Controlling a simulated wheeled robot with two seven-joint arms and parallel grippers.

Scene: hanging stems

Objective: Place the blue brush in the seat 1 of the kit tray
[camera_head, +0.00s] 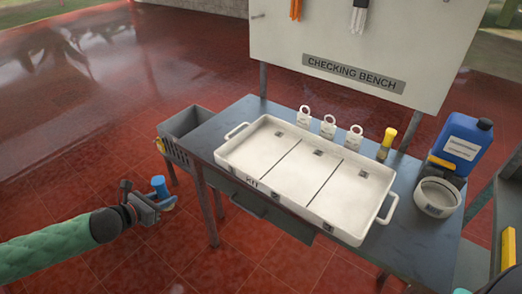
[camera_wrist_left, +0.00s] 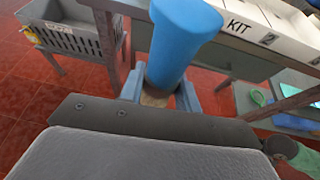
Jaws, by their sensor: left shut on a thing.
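The blue brush (camera_head: 158,186) is held upright in my left gripper (camera_head: 160,203), in front of and left of the bench. In the left wrist view the blue brush (camera_wrist_left: 184,42) rises from between the gripper's fingers (camera_wrist_left: 160,98), with a tan part low between them. The white kit tray (camera_head: 290,205) lies on the bench, to the right of and apart from my left gripper. It has three compartments side by side, which look empty apart from small marker plates. The compartment numbers are too small to read in the head view. My right gripper is not in view.
A grey bin (camera_head: 188,122) stands at the bench's (camera_head: 262,108) left end. White ring-topped tags (camera_head: 328,126) and a yellow-capped bottle (camera_head: 387,145) stand behind the tray. A blue jug (camera_head: 461,145) and a white round bowl (camera_head: 437,198) are at the right. A sign board (camera_head: 353,65) rises behind.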

